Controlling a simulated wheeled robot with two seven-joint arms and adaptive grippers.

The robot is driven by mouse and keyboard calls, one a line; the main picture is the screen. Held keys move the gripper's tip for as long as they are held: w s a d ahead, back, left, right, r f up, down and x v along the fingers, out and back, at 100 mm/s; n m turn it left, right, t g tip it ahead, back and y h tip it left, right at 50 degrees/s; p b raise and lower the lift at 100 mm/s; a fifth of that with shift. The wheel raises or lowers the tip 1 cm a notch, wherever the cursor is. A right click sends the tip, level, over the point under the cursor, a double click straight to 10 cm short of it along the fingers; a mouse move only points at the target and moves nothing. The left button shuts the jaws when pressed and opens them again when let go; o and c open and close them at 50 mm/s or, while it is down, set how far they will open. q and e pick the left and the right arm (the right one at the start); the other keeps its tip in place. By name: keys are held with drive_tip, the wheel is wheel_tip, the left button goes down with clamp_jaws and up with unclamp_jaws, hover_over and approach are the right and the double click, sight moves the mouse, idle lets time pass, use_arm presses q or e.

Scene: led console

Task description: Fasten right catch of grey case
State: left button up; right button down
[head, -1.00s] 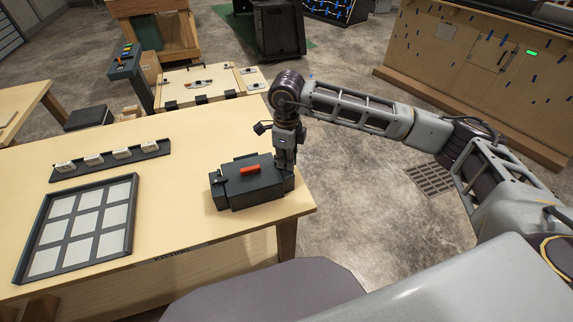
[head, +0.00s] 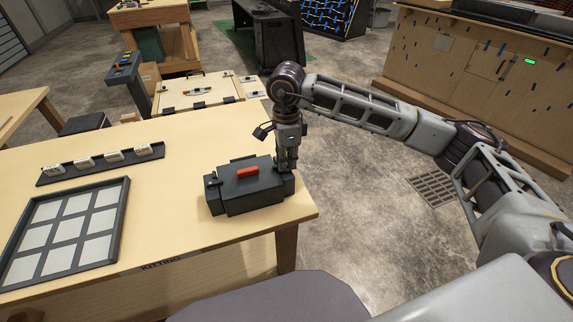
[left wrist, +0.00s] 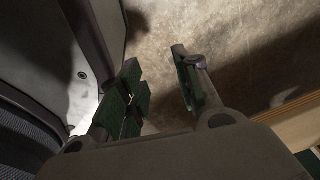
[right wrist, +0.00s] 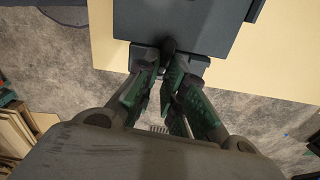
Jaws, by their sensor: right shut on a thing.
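The grey case (head: 240,198) stands near the right front corner of the table, with a red handle (head: 248,172) on its lid. It also shows at the top of the right wrist view (right wrist: 185,22). My right gripper (head: 286,168) points down at the case's right end. In the right wrist view its fingers (right wrist: 170,80) are closed together at the case's edge, on the dark right catch (right wrist: 169,47), which they partly hide. My left gripper (left wrist: 160,95) shows only in the left wrist view. Its fingers are apart with nothing between them, above the floor.
A framed tray of pale squares (head: 65,235) lies left on the table (head: 165,200). A dark strip with several white pieces (head: 100,163) lies behind it. The table's right edge is close beside the case. A lower bench with a panel (head: 205,93) stands beyond.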

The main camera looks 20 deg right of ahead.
use_arm(q)
drive_tip(key=shift+w+d+r+b, duration=0.1)
drive_tip(key=shift+w+d+b, duration=0.25)
drive_tip(key=shift+w, duration=0.3)
drive_tip(key=shift+w+d+r+b, duration=0.15)
drive_tip(key=shift+w+d, duration=0.25)
drive_tip(key=shift+w, duration=0.2)
use_arm(e)
drive_tip(key=shift+n, duration=0.7)
drive_tip(key=c, duration=1.5)
unclamp_jaws()
use_arm(q)
drive_tip(key=shift+s+f, duration=0.1)
drive_tip(key=shift+s, duration=0.05)
use_arm(e)
drive_tip(key=shift+r, duration=0.15)
wheel_tip(320, 180, up, 12)
drive_tip(key=shift+f, duration=0.2)
